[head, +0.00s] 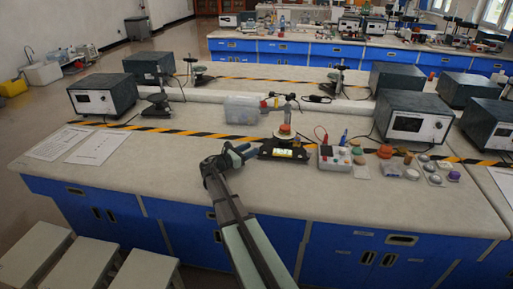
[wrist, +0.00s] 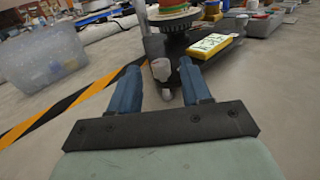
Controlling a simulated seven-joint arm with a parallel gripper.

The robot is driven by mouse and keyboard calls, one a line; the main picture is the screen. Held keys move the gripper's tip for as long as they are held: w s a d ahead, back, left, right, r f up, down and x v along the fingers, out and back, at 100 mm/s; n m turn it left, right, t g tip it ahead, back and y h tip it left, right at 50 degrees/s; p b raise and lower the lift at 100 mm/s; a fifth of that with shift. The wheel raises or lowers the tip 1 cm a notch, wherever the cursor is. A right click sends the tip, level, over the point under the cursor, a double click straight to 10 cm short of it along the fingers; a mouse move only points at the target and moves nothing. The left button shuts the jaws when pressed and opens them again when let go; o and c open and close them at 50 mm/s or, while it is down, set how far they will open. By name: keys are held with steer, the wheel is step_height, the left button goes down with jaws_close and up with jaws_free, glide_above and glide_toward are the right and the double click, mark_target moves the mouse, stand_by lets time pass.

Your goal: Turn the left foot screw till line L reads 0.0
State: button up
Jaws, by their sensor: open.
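The instrument has a black base (head: 268,151) with an orange and green round part (head: 284,131) on top. A small yellow-edged plate with a pale face (head: 284,153) sits at its front; it also shows in the wrist view (wrist: 211,44). Its markings are too small to read. A grey-white foot screw (wrist: 161,70) stands at the near end of the base. My gripper (head: 248,151) is at the base's left end. In the wrist view its two blue fingers (wrist: 160,68) are open, one on each side of the screw, with gaps visible. I cannot see line L's reading.
A clear plastic box (head: 242,109) stands behind and left of the instrument. A small box with knobs (head: 335,157) and several small parts lie to the right. Striped tape (head: 190,133) crosses the bench. The bench front left, beside two paper sheets (head: 97,147), is clear.

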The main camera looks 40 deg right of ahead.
mark_target(257, 146)
steer(key=shift+w+d, duration=0.2)
steer(key=shift+d, duration=1.95)
steer(key=shift+c, duration=0.2)
jaws_close()
steer(key=shift+s+n+t, duration=0.2)
steer(key=shift+n+t, duration=0.5)
steer(key=shift+t, duration=0.4)
steer(key=shift+w+n+t+y, duration=0.15)
steer(key=shift+n+t+y, duration=0.35)
steer(key=shift+n+t, duration=0.5)
steer(key=shift+o, duration=0.2)
jaws_free()
